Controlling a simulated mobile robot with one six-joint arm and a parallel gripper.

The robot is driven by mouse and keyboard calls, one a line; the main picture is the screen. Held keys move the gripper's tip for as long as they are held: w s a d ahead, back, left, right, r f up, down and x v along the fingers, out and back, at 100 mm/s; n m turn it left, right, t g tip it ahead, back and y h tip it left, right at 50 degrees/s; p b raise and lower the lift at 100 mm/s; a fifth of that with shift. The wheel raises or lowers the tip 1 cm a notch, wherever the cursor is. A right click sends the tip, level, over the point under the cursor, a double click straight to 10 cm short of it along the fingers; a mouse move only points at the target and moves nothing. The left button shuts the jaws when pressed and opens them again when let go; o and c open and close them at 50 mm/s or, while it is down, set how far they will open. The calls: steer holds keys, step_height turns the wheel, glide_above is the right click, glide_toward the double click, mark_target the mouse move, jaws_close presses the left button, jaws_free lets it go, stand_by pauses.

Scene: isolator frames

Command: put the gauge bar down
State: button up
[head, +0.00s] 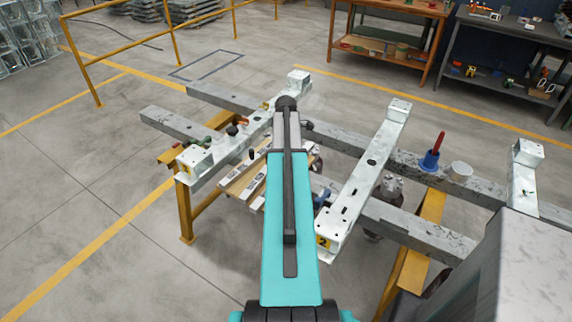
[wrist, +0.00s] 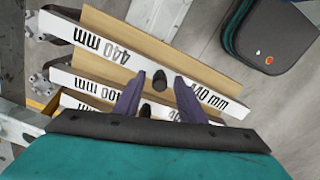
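In the wrist view my gripper (wrist: 159,77) is open, with one dark finger on each side of a small black knob. Gaps show between the fingers and the knob. The knob stands on a white gauge bar (wrist: 97,49) marked 440 mm, which lies along a wooden rack (wrist: 116,31). More white bars lie beside it, one marked 400 mm (wrist: 92,83); the fingers partly cover them. In the head view the rack with bars (head: 246,181) shows to the left of my arm, which hides my gripper and part of the rack.
White crossbeams numbered 2 (head: 360,176) and beside it to the left (head: 213,166) lie over long grey rails (head: 408,221) on yellow trestles (head: 187,212). Open floor lies left.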

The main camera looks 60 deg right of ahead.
step_height(320, 180, up, 11)
steer(key=b, duration=0.2)
stand_by(0.6)
stand_by(0.7)
